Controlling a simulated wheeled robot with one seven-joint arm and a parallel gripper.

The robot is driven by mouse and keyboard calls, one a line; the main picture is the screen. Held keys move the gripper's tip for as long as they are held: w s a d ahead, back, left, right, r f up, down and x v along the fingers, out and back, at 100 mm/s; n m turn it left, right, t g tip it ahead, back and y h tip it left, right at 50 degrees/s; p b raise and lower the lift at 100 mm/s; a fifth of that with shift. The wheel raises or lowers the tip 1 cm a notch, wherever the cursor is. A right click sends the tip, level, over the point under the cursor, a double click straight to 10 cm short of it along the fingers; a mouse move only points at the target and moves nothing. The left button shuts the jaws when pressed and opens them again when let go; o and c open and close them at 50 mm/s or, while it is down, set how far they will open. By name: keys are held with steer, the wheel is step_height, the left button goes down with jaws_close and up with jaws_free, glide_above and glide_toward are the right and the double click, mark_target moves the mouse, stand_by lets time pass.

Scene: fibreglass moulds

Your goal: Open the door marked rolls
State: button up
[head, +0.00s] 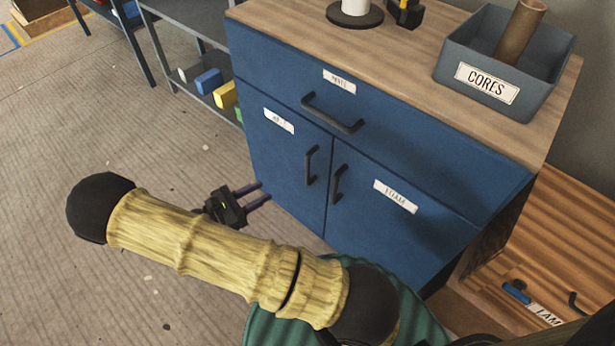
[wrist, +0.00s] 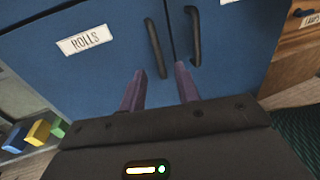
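The blue door marked ROLLS (wrist: 98,75) is the left door of the blue cabinet, and it is shut. In the head view the same door (head: 282,170) has a label too small to read clearly. Its dark upright handle (wrist: 155,48) is near its right edge; it also shows in the head view (head: 311,165). My gripper (head: 262,192) is in front of the lower part of this door, with its fingers pointing at the cabinet. In the wrist view my gripper (wrist: 161,84) has its two purple fingers apart with nothing between them. The handle is just beyond the fingertips.
The right door (head: 395,225), marked FOAM, has its own handle (head: 339,184) close by. A drawer (head: 400,125) with a bar handle runs above both doors. A CORES bin (head: 555,75) stands on top. A shelf with coloured blocks (head: 209,80) is at left. Floor in front is clear.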

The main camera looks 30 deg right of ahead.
mark_target(306, 165)
steer(key=shift+w+a+f+n+t, duration=0.25)
steer(key=shift+a+f+n+t, duration=0.05)
steer(key=shift+f, duration=0.1)
steer(key=shift+d, duration=0.15)
steer(key=w+d+b, duration=0.1)
steer(key=d, duration=0.4)
steer(key=d+b, duration=0.1)
steer(key=d, duration=0.5)
steer(key=w+d+b, duration=0.1)
steer(key=d, duration=0.5)
steer(key=shift+w, duration=0.3)
jaws_close()
